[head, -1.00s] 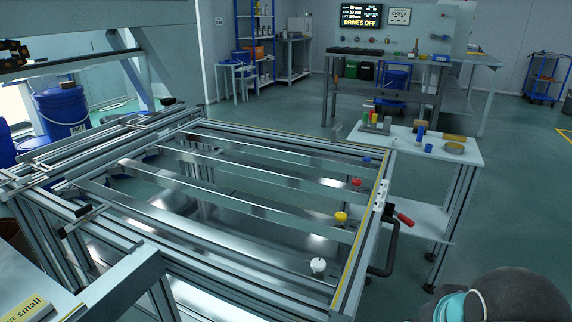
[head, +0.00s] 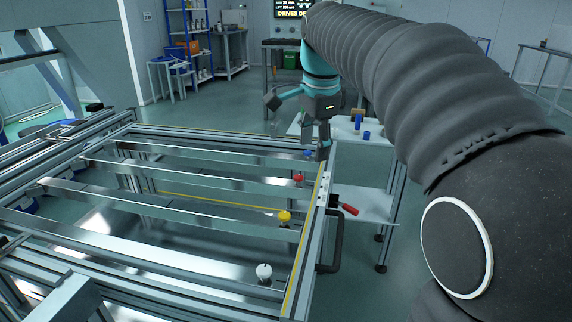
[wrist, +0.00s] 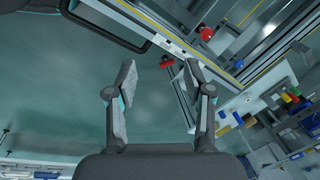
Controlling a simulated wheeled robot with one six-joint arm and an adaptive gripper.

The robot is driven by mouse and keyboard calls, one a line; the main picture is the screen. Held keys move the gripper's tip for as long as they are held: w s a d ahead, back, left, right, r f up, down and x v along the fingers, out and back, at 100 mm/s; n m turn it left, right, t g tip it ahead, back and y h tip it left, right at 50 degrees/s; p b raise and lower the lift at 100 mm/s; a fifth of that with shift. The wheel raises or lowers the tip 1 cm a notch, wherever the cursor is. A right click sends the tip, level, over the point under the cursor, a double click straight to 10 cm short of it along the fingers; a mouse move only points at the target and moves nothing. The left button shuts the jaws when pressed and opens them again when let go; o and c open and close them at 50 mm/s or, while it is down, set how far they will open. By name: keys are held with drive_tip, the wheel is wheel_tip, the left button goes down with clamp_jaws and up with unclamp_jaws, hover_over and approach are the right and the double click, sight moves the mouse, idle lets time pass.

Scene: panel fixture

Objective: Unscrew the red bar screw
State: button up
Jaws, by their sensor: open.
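The red screw knob (head: 297,178) stands at the right end of one of the metal crossbars, by the frame's right rail. In the wrist view the red knob (wrist: 206,33) is at the upper right, beyond my gripper's right finger. My gripper (head: 298,126) is open and empty, up over the far right corner of the frame and apart from the red knob in the picture. In the wrist view my gripper (wrist: 159,70) has its fingers spread wide with floor seen between them.
A yellow knob (head: 284,217) and a white knob (head: 264,271) stand nearer, and a blue knob (head: 308,153) farther, beside my gripper. A red-handled clamp (head: 349,208) and a dark pull handle (head: 332,247) stick out from the right rail. A side table (head: 372,137) stands behind.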

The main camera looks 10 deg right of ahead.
sight(300, 177)
drive_tip(key=w+f+m+g, duration=0.1)
drive_tip(key=w+m+g, duration=0.1)
drive_tip(key=w+m, duration=1)
drive_tip(key=shift+n, duration=0.9)
drive_tip(key=f+b, duration=0.1)
drive_tip(key=f, duration=0.3)
drive_tip(key=w+f+b, duration=0.1)
drive_tip(key=f+b, duration=0.1)
drive_tip(key=f, duration=0.3)
drive_tip(key=f+b, duration=0.1)
drive_tip(key=f, duration=0.4)
drive_tip(key=shift+w+d, duration=0.1)
drive_tip(key=shift+w, duration=0.25)
clamp_jaws()
